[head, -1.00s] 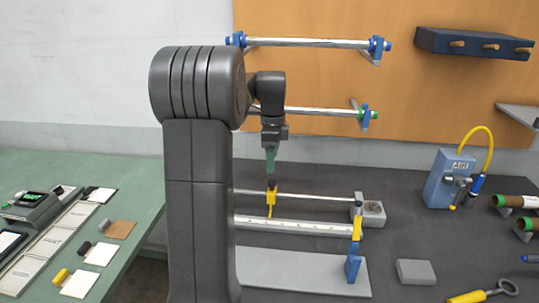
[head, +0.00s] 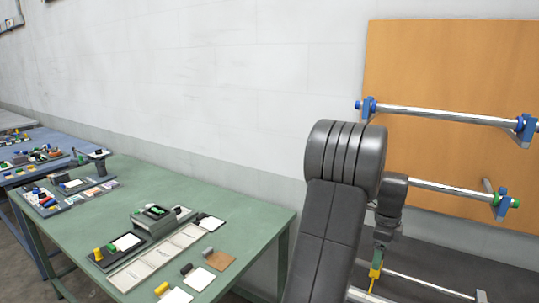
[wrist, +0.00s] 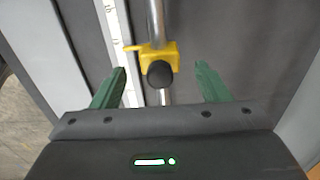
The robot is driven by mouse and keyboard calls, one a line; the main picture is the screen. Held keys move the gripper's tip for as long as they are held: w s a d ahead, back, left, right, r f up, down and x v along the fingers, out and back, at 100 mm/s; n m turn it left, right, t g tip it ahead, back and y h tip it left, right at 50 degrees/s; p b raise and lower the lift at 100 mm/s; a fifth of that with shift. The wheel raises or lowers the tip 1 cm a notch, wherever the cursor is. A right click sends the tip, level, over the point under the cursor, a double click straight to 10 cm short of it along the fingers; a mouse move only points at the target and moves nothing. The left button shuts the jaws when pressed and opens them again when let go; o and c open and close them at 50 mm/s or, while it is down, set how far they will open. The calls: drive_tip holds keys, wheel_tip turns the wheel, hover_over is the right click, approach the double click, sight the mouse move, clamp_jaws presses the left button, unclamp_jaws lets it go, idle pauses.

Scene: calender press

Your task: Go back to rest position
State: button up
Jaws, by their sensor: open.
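My gripper (wrist: 160,90) is open in the wrist view, its two green fingers spread wide on either side of a yellow clip (wrist: 162,55) with a black knob. The clip sits on a metal rod (wrist: 156,20), and nothing is between the fingertips that I can see held. In the head view my gripper (head: 377,258) shows small at the lower right, just above the yellow clip (head: 376,271). My arm hides part of the dark bench there.
A green table (head: 255,212) with trays and small parts stands at the left, a blue table (head: 18,182) beyond it. An orange board (head: 440,70) carries a blue-ended upper roller (head: 445,116) and a green-ended lower roller (head: 450,189) behind my arm.

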wheel_tip(320, 180, down, 5)
drive_tip(key=shift+a, duration=0.1)
drive_tip(key=shift+r, duration=0.1)
idle(0.4)
